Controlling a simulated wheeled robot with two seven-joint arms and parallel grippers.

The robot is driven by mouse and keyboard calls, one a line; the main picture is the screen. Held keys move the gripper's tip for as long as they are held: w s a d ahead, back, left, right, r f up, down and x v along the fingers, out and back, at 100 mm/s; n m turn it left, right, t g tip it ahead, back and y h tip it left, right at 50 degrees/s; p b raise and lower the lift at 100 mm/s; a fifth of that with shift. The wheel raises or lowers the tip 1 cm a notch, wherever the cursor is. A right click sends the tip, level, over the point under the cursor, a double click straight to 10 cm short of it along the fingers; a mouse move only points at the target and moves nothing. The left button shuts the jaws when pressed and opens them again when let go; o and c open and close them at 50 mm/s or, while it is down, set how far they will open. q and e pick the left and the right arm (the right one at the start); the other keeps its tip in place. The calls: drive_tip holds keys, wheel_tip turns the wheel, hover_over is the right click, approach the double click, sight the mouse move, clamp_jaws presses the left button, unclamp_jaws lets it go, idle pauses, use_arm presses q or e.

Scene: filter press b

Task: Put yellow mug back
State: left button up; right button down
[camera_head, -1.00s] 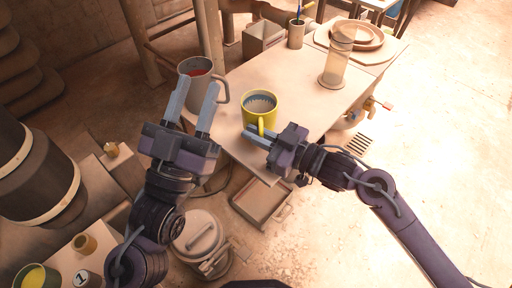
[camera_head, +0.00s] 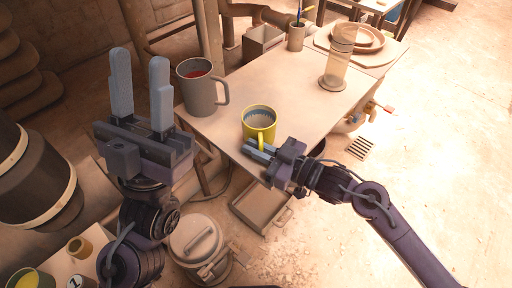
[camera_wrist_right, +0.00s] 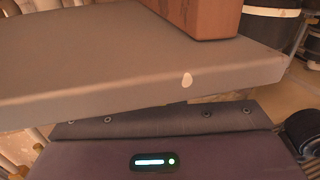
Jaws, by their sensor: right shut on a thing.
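The yellow mug (camera_head: 260,122) is upright near the front edge of the table (camera_head: 290,88), with its handle toward me. Its inside looks pale with a dark patterned band. I cannot tell whether its base touches the tabletop. My right gripper (camera_head: 256,148) is shut on the mug's handle, coming from the lower right. My left gripper (camera_head: 140,85) is open and empty, fingers pointing up, left of the grey pitcher. The right wrist view shows a table edge (camera_wrist_right: 150,85) and part of a brown block-like thing; the fingers and mug are not clear there.
A grey pitcher (camera_head: 201,90) with red contents stands left of the mug. A glass cylinder (camera_head: 338,62), stacked plates (camera_head: 358,38), a pen cup (camera_head: 296,38) and a box (camera_head: 262,42) are farther back. The tabletop between mug and cylinder is clear. A lidded pot (camera_head: 199,248) stands below.

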drive_tip(key=shift+f, duration=0.15)
drive_tip(key=c, duration=1.5)
unclamp_jaws()
